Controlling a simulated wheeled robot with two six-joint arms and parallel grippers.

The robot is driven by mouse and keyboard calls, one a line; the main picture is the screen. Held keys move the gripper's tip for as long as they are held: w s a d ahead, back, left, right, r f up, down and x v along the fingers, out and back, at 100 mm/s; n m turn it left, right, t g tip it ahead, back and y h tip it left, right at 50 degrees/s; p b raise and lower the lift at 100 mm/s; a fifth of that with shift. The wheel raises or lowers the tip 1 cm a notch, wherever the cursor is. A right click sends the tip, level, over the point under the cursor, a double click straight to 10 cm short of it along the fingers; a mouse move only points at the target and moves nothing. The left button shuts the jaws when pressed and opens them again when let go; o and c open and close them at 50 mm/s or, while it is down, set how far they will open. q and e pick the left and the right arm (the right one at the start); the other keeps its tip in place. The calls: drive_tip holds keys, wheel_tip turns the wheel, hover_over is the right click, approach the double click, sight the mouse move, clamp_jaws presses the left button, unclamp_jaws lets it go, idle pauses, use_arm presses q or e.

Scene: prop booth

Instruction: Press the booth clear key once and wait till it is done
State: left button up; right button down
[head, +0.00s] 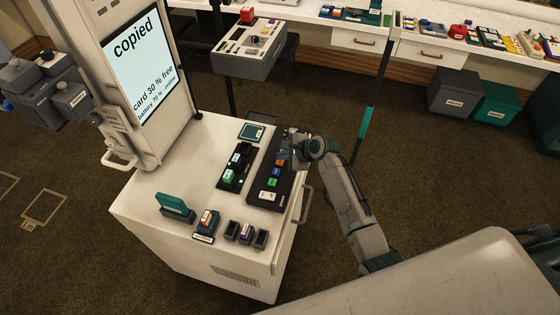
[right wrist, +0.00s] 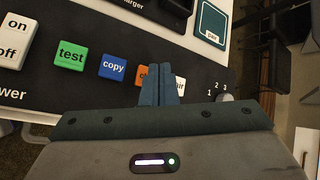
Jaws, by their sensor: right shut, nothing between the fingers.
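The key panel (head: 257,192) is a black strip on the booth's white cabinet top. It carries a white on/off key (right wrist: 14,40), a green test key (right wrist: 70,55), a blue copy key (right wrist: 113,67) and an orange key (right wrist: 143,77). The orange key's label starts with "c"; my fingers hide the rest. My right gripper (right wrist: 164,72) is shut and empty, its tips over the orange key's right side in the wrist view. I cannot tell whether they touch it. The screen (head: 144,65) reads "copied", "card 30 % free". My left gripper is out of view.
A black charger (head: 236,166) with green-lit items stands left of the panel. A teal pad (head: 252,132) lies behind it. A teal card in a holder (head: 174,206) and small dark cups (head: 232,230) stand at the front. A grey console (head: 250,50) is behind.

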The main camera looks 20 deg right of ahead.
sight(283, 163)
drive_tip(key=shift+f, duration=0.35)
drive_tip(key=shift+f, duration=0.4)
idle(0.5)
drive_tip(key=shift+r, duration=0.1)
drive_tip(key=shift+r+p, duration=0.75)
drive_tip(key=shift+p, duration=0.4)
wheel_tip(283, 163, up, 5)
drive_tip(key=p, duration=0.5)
drive_tip(key=shift+p, duration=0.4)
